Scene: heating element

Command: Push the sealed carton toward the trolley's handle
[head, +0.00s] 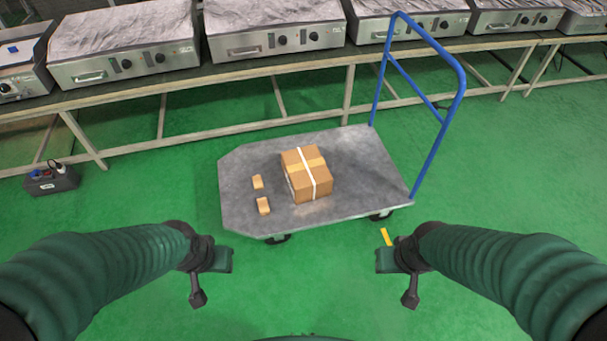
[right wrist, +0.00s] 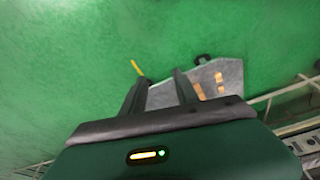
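The sealed carton (head: 306,174) is a brown box with tan tape and a white strap. It sits upright near the middle of the grey trolley (head: 239,211) deck. The blue trolley handle (head: 436,140) rises at the deck's right end, with bare deck between it and the carton. My left gripper (head: 210,278) and right gripper (head: 400,280) are both in front of the trolley, apart from the carton and empty. In the right wrist view, the right gripper (right wrist: 159,76) shows two separated fingers, with part of the trolley (right wrist: 225,76) beyond. The left fingers also look apart.
Two small brown blocks (head: 258,182) (head: 263,205) lie on the deck left of the carton. A long bench (head: 220,73) with several metal heating units runs behind. A dark box (head: 51,181) stands on the green floor at left. A yellow floor mark (head: 386,237) lies near the right gripper.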

